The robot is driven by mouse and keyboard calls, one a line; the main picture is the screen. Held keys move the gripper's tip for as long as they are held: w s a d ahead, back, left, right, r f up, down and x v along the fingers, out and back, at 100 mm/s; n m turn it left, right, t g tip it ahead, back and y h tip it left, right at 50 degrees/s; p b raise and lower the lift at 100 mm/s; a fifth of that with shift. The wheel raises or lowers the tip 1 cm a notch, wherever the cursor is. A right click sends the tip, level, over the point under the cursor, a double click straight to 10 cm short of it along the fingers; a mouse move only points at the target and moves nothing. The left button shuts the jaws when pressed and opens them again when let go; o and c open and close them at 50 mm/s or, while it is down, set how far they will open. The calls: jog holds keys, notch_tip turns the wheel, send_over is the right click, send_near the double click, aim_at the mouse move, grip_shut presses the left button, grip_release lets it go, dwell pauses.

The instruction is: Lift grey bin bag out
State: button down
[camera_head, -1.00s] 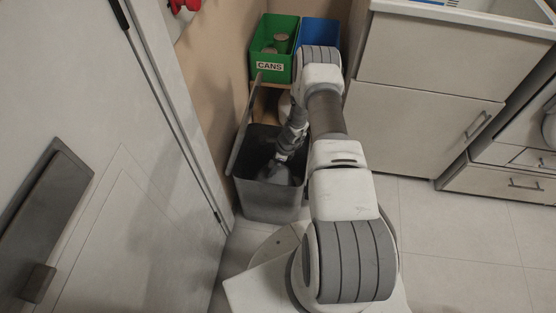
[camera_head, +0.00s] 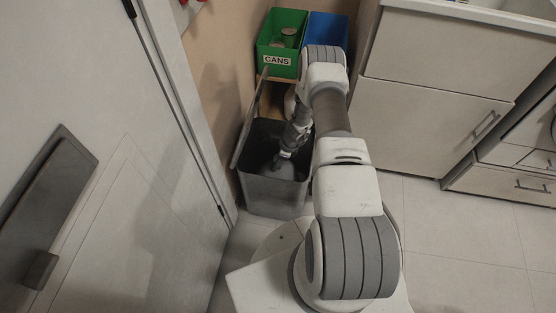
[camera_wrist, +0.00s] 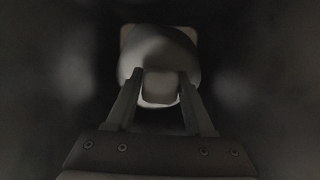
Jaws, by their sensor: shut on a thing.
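The dark grey bin (camera_head: 272,193) stands on the floor between the door and the cabinets, its lid (camera_head: 248,122) raised at the left. The grey bin bag (camera_head: 278,168) is inside the bin, mostly in shadow. My gripper (camera_head: 284,156) reaches down into the bin and is shut on the top of the bag. In the wrist view, the two fingers of my gripper (camera_wrist: 158,100) stand on either side of a pale part of the bag (camera_wrist: 160,52). The bin's inside is dark around it, and the exact contact is hard to see.
A green box marked CANS (camera_head: 281,42) and a blue box (camera_head: 328,32) stand on a shelf behind the bin. A door (camera_head: 110,190) is close on the left. Cabinets (camera_head: 430,125) stand on the right. Tiled floor (camera_head: 450,230) is clear at the lower right.

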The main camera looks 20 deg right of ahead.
jog(key=shift+w+r, duration=0.1)
jog(key=shift+r, duration=0.1)
notch_tip(320, 180, up, 3)
jog(key=shift+f+p, duration=0.1)
jog(key=shift+p, duration=1)
notch_tip(320, 180, up, 18)
jog(key=p, duration=1.1)
notch_tip(320, 180, up, 21)
jog(key=p, duration=1.4)
dwell(1.0)
